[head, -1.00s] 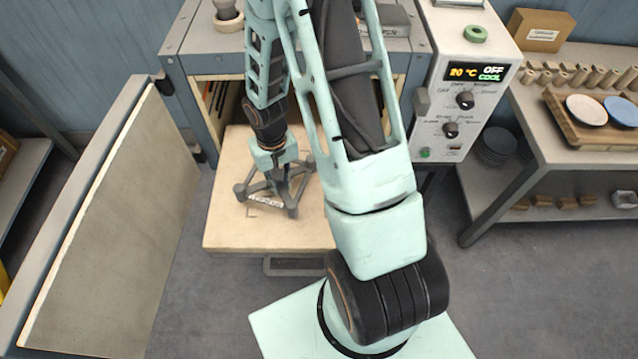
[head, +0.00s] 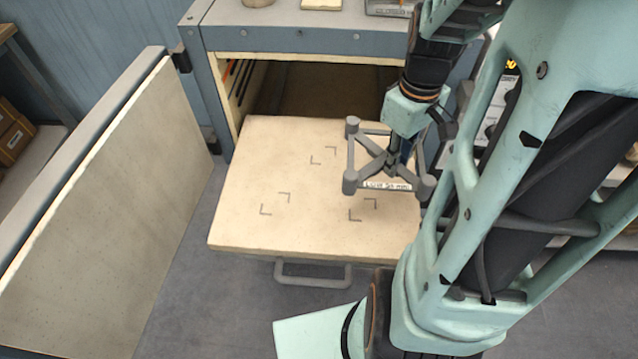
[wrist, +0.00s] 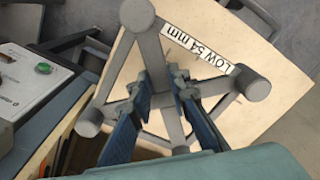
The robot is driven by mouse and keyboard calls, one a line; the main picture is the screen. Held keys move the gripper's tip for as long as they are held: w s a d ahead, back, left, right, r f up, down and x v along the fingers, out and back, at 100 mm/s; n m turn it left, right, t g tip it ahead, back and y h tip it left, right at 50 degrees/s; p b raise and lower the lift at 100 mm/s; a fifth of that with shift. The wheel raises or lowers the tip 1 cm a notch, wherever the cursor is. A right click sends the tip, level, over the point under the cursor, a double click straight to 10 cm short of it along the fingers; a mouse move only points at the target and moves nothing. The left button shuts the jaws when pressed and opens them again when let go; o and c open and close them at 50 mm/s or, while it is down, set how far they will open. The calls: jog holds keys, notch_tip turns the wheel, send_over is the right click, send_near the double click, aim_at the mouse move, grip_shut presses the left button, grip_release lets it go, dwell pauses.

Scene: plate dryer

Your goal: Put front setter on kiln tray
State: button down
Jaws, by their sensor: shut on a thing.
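The setter is a grey open frame (head: 351,183) with round posts at its corners and a white label reading "LOW 54 mm". My gripper (head: 400,158) is shut on its middle from above. In the wrist view, the blue fingers (wrist: 160,88) close around the grey centre bars of the setter (wrist: 148,50). The kiln tray (head: 265,170) is a cream slab pulled out in front of the kiln, with dark corner marks on its top. The setter overlaps the tray's right side in the head view. How high it hangs over the tray is unclear.
The kiln (head: 290,38) stands open behind the tray, its door (head: 120,190) swung out to the left. A handle (head: 313,275) sticks out under the tray's front edge. The tray's left and middle are bare. The control panel (wrist: 40,75) shows in the wrist view.

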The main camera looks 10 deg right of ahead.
jog(key=w+a+f, duration=0.2)
jog(key=a, duration=0.1)
jog(key=w+a+f, duration=0.2)
jog(key=a+f, duration=0.1)
jog(key=a, duration=0.1)
jog(key=w+a+f, duration=0.2)
jog(key=a+f, duration=0.1)
jog(key=a, duration=0.1)
jog(key=shift+a+f, duration=0.15)
jog(key=shift+f, duration=0.1)
jog(key=shift+a+f, duration=0.25)
jog(key=shift+f, duration=0.1)
jog(key=shift+w+a+f, duration=0.1)
jog(key=shift+a+f, duration=0.05)
jog(key=shift+f, duration=0.8)
jog(key=shift+w+a+f, duration=0.1)
jog(key=shift+f, duration=0.8)
jog(key=shift+f, duration=0.1)
jog(key=c, duration=1.8)
grip_release()
